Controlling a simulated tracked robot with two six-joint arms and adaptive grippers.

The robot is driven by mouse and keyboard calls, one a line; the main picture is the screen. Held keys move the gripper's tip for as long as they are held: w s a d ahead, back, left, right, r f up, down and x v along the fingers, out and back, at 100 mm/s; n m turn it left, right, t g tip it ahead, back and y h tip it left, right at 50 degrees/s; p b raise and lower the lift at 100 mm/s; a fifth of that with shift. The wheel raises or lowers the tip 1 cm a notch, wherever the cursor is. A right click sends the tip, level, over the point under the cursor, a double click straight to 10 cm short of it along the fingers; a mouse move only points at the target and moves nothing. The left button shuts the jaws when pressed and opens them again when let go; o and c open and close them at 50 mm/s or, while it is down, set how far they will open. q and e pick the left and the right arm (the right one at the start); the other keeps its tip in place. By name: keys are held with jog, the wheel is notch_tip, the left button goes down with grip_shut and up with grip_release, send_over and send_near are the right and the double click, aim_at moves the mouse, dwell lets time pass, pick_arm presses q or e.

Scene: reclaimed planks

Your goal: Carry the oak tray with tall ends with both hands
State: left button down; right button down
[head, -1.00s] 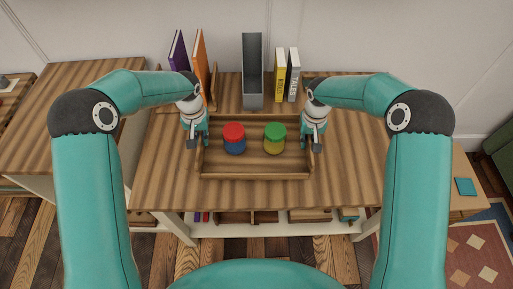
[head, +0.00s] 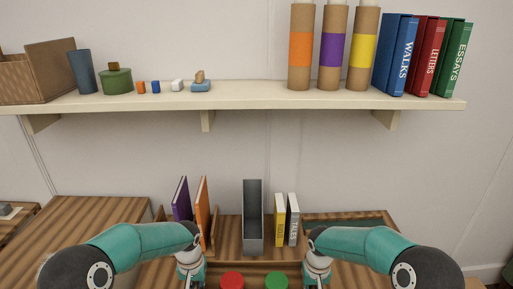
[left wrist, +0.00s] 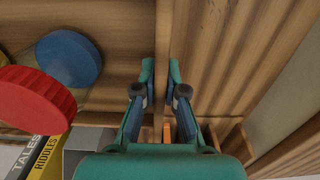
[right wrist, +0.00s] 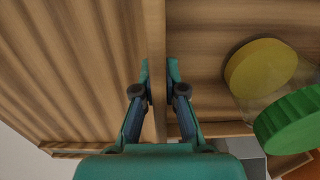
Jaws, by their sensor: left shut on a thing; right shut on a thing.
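The oak tray (head: 254,265) lies low in the head view, its front cut off by the frame. Two jars stand in it: one with a red lid (head: 232,279) and blue base, one with a green lid (head: 276,280) and yellow base. My left gripper (left wrist: 160,88) is shut on the tray's left end wall (left wrist: 162,35). My right gripper (right wrist: 155,88) is shut on the right end wall (right wrist: 154,30). The fingertips sit on both sides of each wall. Whether the tray touches the bench is hidden.
Behind the tray stand a grey file holder (head: 253,215), yellow (head: 280,220) and grey (head: 293,219) books, and purple (head: 181,200) and orange (head: 202,210) books. A wall shelf (head: 250,95) above holds tubes, binders and small items. Its middle right of the small items is clear.

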pick_arm(q)
jog(key=shift+s+r, duration=0.1)
pick_arm(e)
jog(key=shift+s, duration=0.1)
